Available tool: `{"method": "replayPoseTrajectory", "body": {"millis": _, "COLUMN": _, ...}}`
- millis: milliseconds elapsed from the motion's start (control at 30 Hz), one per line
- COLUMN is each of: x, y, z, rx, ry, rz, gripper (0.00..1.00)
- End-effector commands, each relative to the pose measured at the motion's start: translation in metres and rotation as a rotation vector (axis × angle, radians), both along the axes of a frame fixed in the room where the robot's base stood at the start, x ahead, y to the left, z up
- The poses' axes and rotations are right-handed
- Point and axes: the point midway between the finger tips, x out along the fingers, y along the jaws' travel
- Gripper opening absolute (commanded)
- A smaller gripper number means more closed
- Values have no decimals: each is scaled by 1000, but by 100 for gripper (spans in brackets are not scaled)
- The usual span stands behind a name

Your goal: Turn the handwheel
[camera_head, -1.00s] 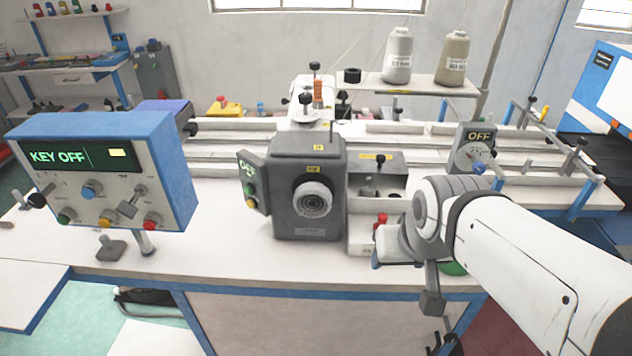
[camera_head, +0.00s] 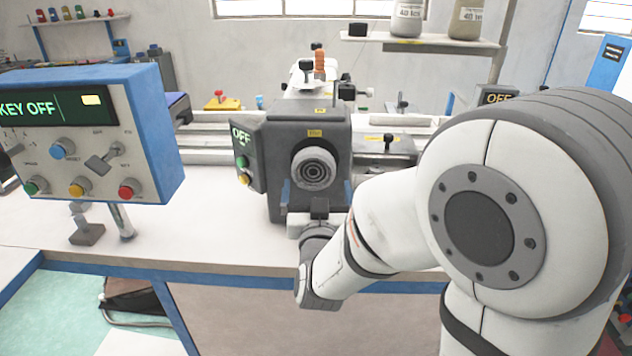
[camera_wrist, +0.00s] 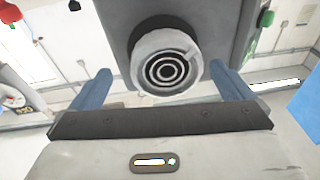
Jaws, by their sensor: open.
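The handwheel (camera_head: 313,168) is a round grey knob with dark concentric rings on the front of a dark grey machine head (camera_head: 285,135). In the wrist view the handwheel (camera_wrist: 166,62) sits ahead of my gripper, between and beyond its two blue fingers. My gripper (camera_head: 316,188) is open and empty, just in front of and slightly below the handwheel. In the wrist view my gripper (camera_wrist: 165,88) has its fingers spread wide on either side of the knob. I cannot tell whether either finger touches it.
A control box (camera_head: 90,130) reading KEY OFF stands at the left. A small OFF panel (camera_head: 242,158) with buttons is fixed to the machine's left side.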

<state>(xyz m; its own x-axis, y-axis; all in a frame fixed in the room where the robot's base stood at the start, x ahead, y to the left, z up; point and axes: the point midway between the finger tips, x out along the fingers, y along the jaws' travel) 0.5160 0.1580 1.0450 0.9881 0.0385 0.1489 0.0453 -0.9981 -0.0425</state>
Motion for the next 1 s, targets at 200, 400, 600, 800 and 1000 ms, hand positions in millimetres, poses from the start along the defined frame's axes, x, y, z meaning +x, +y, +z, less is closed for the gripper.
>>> {"method": "replayPoseTrajectory", "body": {"millis": 200, "x": -15, "y": 10, "z": -18, "rx": -30, "ry": -177, "rz": -58, "gripper": 100}}
{"method": "replayPoseTrajectory", "body": {"millis": 400, "x": -17, "y": 11, "z": -13, "rx": -41, "ry": -243, "rz": -82, "gripper": 100}}
{"method": "replayPoseTrajectory", "body": {"millis": 600, "x": 9, "y": 9, "z": 0, "rx": -41, "ry": -246, "rz": -86, "gripper": 100}}
{"method": "replayPoseTrajectory", "body": {"millis": 800, "x": 37, "y": 8, "z": 11, "rx": -41, "ry": -244, "rz": -84, "gripper": 100}}
{"method": "replayPoseTrajectory", "body": {"millis": 1000, "x": 50, "y": 8, "z": 15, "rx": -41, "ry": -244, "rz": -84, "gripper": 100}}
